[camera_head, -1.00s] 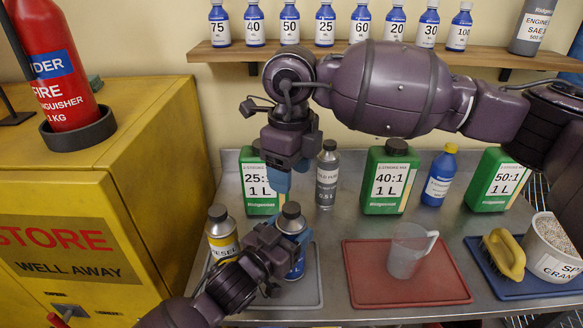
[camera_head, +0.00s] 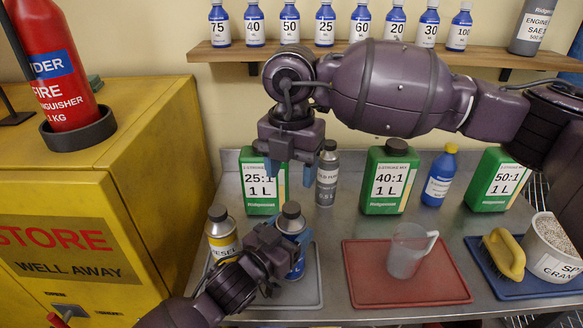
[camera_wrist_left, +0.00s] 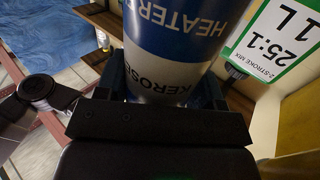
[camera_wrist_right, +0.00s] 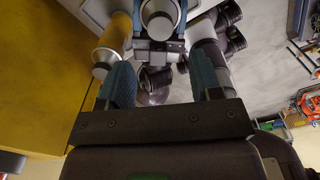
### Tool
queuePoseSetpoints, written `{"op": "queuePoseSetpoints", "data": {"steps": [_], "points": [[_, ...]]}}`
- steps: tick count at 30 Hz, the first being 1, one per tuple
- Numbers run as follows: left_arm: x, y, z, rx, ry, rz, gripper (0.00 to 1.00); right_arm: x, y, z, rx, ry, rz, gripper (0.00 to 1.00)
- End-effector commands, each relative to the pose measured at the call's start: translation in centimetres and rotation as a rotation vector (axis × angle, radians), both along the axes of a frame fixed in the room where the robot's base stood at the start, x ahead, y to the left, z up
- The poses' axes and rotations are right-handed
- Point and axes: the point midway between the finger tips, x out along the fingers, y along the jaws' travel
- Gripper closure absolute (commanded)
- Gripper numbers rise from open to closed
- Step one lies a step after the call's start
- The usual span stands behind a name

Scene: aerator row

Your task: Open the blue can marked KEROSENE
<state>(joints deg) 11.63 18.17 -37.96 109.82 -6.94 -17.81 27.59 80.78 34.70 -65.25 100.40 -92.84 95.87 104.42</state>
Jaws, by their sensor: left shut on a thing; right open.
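The blue can marked KEROSENE (camera_head: 297,262) stands upright on the grey mat, with its dark cap (camera_head: 292,210) on. Its blue and white label (camera_wrist_left: 185,60) fills the middle of the left wrist view, upside down. My left gripper (camera_head: 280,250) is shut around the can's body. My right gripper (camera_head: 290,172) is open and empty, above and behind the cap in the head view. In the right wrist view its two blue fingers (camera_wrist_right: 162,85) are apart, and the round can top (camera_wrist_right: 160,18) shows beyond them near the upper edge.
A yellow-labelled DIESEL can (camera_head: 222,238) stands close on the left. Behind are a green 25:1 bottle (camera_head: 263,205) and a grey bottle (camera_head: 327,178). A red mat (camera_head: 440,285) with a clear jug (camera_head: 408,250) lies to the right. The yellow cabinet (camera_head: 150,180) borders the left.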

Motion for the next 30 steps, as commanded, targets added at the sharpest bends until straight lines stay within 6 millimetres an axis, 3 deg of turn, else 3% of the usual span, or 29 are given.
{"op": "queuePoseSetpoints", "data": {"steps": [6,14,30], "points": [[0.0,0.0,0.0,0.0,0.0,0.0,1.0,0.0,0.0,0.0,-0.001,0.0,-0.247,0.41],[0.0,0.0,0.0,0.0,0.0,0.0,1.0,0.0,0.0,-0.3,-0.002,0.001,-0.367,0.41],[0.0,0.0,0.0,0.0,0.0,0.0,1.0,0.0,0.0,-6.6,-0.001,0.002,-0.371,0.41]]}}
